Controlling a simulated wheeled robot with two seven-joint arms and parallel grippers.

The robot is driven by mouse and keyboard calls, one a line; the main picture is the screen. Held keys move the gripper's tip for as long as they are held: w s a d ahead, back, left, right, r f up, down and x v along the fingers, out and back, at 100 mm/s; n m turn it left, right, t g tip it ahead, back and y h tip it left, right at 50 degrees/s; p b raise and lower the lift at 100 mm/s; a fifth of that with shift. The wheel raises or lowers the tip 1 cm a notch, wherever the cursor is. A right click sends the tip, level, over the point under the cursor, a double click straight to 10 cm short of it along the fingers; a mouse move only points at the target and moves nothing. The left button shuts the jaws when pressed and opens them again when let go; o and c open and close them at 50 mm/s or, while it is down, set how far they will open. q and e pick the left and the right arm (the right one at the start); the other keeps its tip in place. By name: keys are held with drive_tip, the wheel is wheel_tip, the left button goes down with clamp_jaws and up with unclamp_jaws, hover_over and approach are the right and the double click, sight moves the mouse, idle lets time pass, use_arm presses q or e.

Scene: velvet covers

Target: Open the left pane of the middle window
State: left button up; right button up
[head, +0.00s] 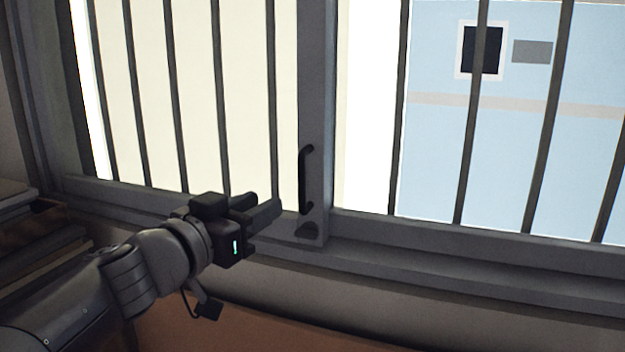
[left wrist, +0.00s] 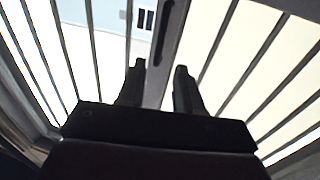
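The left pane (head: 316,110) of the window has a grey frame with vertical bars in front of a cream background. A black upright bar handle (head: 303,180) is on its right-hand stile. My left gripper (head: 268,205) is low and to the left of the handle, in front of the pane's lower part, with its fingers pointing right towards the stile. In the left wrist view, the two fingers (left wrist: 158,75) are apart with nothing between them, and the dark handle (left wrist: 162,30) shows beyond their tips. No contact with the handle shows. My right gripper is in neither view.
The right pane (head: 450,228) has bars too, with a pale blue building (head: 520,160) outside. The grey sill (head: 450,275) runs below. Dark stacked items (head: 25,225) stand at the far left. An orange-brown surface (head: 250,325) lies below the sill.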

sight(300, 186)
use_arm(q)
drive_tip(key=p+x, duration=0.2)
drive_tip(key=x, duration=0.9)
drive_tip(key=shift+w+d+f, duration=0.1)
drive_tip(key=shift+w, duration=0.1)
drive_tip(key=shift+w+d, duration=0.1)
drive_tip(key=shift+w+d, duration=0.1)
drive_tip(key=shift+w, duration=0.1)
clamp_jaws()
